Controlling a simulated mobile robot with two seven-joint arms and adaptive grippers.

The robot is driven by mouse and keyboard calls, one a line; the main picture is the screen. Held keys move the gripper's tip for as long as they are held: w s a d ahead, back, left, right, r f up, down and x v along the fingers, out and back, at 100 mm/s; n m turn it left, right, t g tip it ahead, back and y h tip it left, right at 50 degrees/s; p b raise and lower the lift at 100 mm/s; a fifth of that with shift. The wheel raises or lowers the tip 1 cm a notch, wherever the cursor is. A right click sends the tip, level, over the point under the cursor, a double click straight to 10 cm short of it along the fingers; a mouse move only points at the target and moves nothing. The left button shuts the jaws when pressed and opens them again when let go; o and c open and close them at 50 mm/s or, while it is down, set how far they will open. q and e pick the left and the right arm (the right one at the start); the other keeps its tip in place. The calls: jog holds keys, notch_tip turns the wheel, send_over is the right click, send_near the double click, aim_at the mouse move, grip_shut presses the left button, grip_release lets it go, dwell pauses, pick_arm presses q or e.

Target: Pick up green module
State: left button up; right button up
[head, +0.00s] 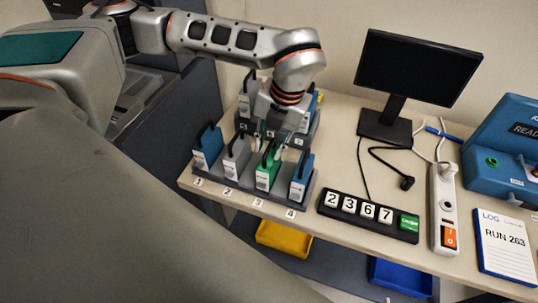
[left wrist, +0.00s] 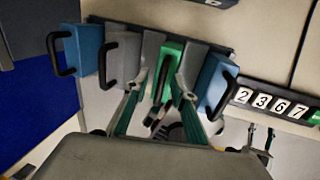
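The green module (head: 266,172) stands upright in the front rack above label 3, between a grey module and a blue module. My left gripper (head: 277,138) is over its top. In the left wrist view my left gripper (left wrist: 158,108) is open, one finger on each side of the black handle of the green module (left wrist: 173,48). Whether the fingers touch the handle cannot be told. My right gripper (left wrist: 259,138) shows small at the lower right of the left wrist view, its fingers apart and empty; it is out of the head view.
The front rack (head: 235,192) also holds a blue module (head: 207,150), a grey module (head: 236,157) and another blue module (head: 302,178). More modules stand behind. Yellow (head: 284,238) and blue bins (head: 402,277) sit below.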

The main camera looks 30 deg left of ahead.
pick_arm(q)
jog(key=shift+f, duration=0.15)
grip_shut()
jog(key=shift+w, duration=0.1)
